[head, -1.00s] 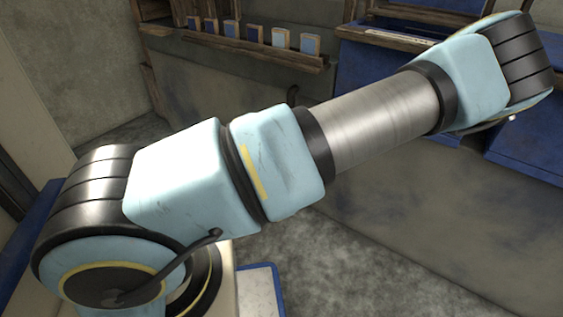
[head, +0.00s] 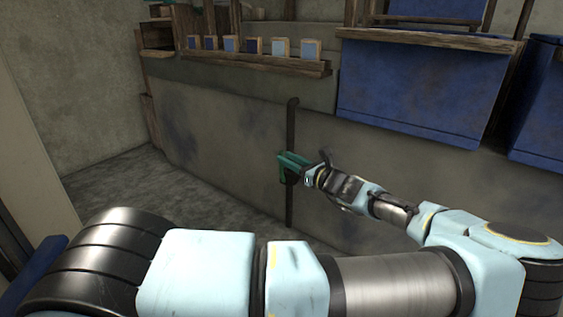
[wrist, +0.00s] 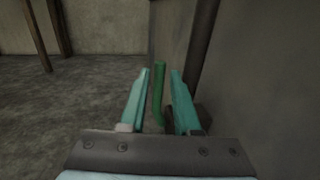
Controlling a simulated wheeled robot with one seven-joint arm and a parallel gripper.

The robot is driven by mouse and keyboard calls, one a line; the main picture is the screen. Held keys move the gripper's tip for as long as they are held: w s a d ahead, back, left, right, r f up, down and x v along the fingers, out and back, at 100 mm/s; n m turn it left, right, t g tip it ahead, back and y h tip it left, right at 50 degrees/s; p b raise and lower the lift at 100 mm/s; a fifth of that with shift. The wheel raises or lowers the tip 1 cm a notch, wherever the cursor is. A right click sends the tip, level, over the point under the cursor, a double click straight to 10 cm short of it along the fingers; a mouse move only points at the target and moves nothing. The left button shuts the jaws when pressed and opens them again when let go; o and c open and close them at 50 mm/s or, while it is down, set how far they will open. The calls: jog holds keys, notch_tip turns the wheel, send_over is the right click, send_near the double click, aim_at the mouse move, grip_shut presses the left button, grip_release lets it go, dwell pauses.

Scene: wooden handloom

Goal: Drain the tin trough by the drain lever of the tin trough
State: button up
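A green upright bar (wrist: 157,95), which looks like the drain lever, stands between the two teal fingers of my gripper (wrist: 160,72) in the wrist view. The fingers are apart, one on each side of it, with a visible gap. In the head view my gripper (head: 284,160) is at a dark vertical pipe (head: 291,125) on the long grey wall panel (head: 390,175); the lever there is largely hidden by the fingers. I cannot tell which surface is the tin trough; the grey panel may be its side.
Large blue bins (head: 415,90) stand above the panel at the right. A wooden rack (head: 250,62) with several blue swatches runs along the top. Grey floor (head: 160,200) lies clear at the left. The dark pipe is close to my right finger in the wrist view.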

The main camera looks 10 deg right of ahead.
aim_at(281, 171)
jog(key=shift+b+x, duration=0.4)
jog(key=shift+x, duration=1.25)
grip_shut()
